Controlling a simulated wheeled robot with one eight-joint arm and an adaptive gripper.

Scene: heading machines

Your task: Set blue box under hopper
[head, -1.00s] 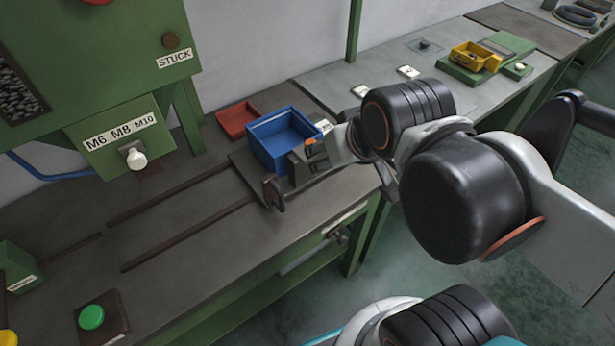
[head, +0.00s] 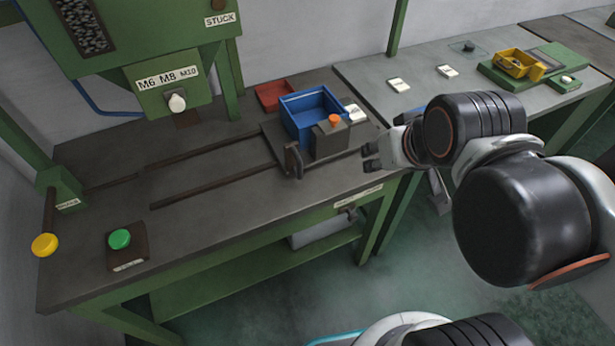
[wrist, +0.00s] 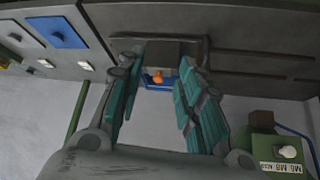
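The blue box (head: 298,122) is open-topped and sits upright on a dark sliding plate (head: 274,131) at the right end of the bench rails. A grey block with an orange button (head: 335,120) stands in front of it and hides part of it. The hopper (head: 130,28) is the green machine at upper left, with dark pieces behind its window and an M6 M8 M10 outlet panel (head: 165,84). My gripper (head: 370,157) is right of the block, apart from it. In the wrist view my gripper (wrist: 160,92) is open and empty, facing the orange button (wrist: 157,76).
Two slots (head: 212,187) run left along the bench beneath the hopper. A dark handle (head: 293,160) stands at the plate's front. A red tray (head: 272,94) lies behind. A green button (head: 120,239) and yellow knob (head: 44,245) are at left. The bench between is clear.

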